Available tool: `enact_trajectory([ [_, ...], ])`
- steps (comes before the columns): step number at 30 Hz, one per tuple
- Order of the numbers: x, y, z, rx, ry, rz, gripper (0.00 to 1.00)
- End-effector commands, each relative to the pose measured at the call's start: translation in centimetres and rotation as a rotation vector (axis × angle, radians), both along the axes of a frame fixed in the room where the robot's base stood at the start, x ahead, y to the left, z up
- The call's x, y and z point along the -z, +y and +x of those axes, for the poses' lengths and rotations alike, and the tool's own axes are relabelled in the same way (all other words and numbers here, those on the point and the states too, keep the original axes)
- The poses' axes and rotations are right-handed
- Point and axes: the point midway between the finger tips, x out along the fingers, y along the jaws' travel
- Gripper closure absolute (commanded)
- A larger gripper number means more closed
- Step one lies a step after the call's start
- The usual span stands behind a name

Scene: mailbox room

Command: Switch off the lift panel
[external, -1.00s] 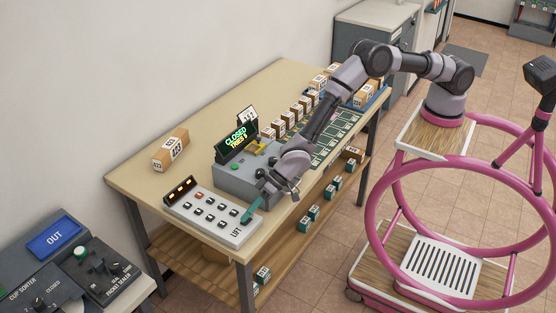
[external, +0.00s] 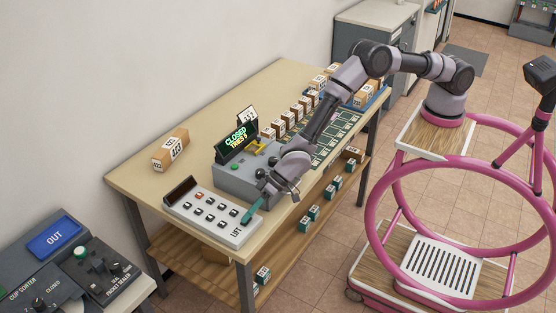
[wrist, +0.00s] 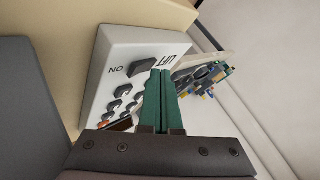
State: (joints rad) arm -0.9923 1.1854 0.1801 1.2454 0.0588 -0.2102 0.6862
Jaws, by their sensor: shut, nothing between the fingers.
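The lift panel (external: 213,216) is a pale grey sloped box at the front left of the table, with rows of dark buttons, one red button and the word LIFT at its right end. Its display (external: 181,190) at the left end is dark. My gripper (external: 249,215) is at the right end of the panel, its green fingers shut and empty. In the wrist view the fingertips (wrist: 161,71) are beside a dark rocker switch (wrist: 143,66) marked ON, close to the LIFT lettering. I cannot tell whether they touch the switch.
A parcel (external: 170,150) lies at the table's back left. Several small boxes stand in a row farther right. Another control desk (external: 75,265) is at the lower left.

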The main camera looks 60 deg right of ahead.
Motion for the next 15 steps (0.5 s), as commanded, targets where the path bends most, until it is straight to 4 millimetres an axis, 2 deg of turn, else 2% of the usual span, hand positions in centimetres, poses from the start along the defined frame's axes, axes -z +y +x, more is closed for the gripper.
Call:
enact_trajectory([
  [5,-0.87,-0.30,0.29,0.002,-0.002,0.000,1.00],
  [15,-1.11,-0.23,0.23,0.001,-0.002,0.002,1.00],
])
